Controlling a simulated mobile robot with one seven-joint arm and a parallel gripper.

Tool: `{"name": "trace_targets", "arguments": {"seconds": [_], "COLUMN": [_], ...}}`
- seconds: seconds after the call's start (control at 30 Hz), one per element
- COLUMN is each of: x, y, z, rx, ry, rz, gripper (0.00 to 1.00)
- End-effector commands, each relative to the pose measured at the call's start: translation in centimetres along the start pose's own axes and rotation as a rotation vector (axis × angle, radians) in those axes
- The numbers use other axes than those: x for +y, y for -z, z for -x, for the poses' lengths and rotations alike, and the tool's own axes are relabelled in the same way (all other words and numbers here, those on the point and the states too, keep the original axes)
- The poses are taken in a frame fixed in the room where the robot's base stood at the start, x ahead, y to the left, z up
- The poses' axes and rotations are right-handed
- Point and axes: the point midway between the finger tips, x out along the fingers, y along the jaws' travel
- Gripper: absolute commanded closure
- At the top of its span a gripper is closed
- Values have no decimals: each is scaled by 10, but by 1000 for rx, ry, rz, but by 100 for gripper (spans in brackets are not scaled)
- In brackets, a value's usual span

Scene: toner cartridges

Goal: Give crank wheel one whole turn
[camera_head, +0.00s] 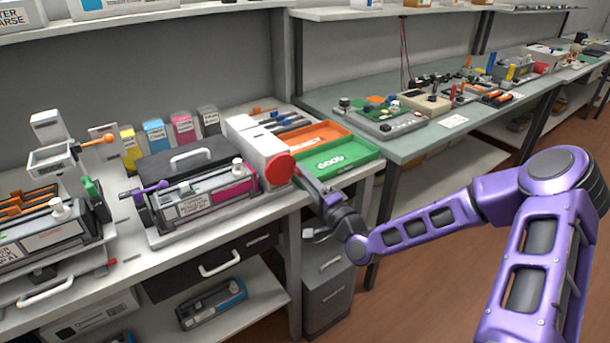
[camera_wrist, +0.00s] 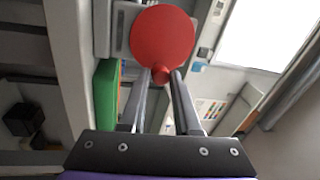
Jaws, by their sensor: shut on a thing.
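The crank wheel (camera_head: 279,169) is a red disc on the right end of a white housing (camera_head: 250,143) on the workbench. In the wrist view the red wheel (camera_wrist: 162,42) faces me, with a small red knob (camera_wrist: 161,74) at its lower edge. My gripper (camera_head: 300,180) reaches the wheel from the right. In the wrist view its two fingers (camera_wrist: 162,80) are shut on the knob, one on each side. The fingertips partly hide the knob, and in the head view the arm end hides it.
A toner cartridge (camera_head: 205,198) with a magenta label lies in a cradle left of the wheel. A green tray (camera_head: 345,158) and an orange tray (camera_head: 318,134) lie close behind my gripper. A drawer cabinet (camera_head: 328,285) stands below. Open floor lies to the right.

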Motion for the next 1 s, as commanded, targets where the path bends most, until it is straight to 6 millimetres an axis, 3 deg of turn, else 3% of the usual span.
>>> {"name": "trace_targets", "arguments": {"seconds": [0.5,1.0], "x": [14,18], "y": [-8,-13], "z": [4,4], "rx": [87,121], "ry": [-18,-26], "rz": [-440,-617], "gripper": [100,100]}}
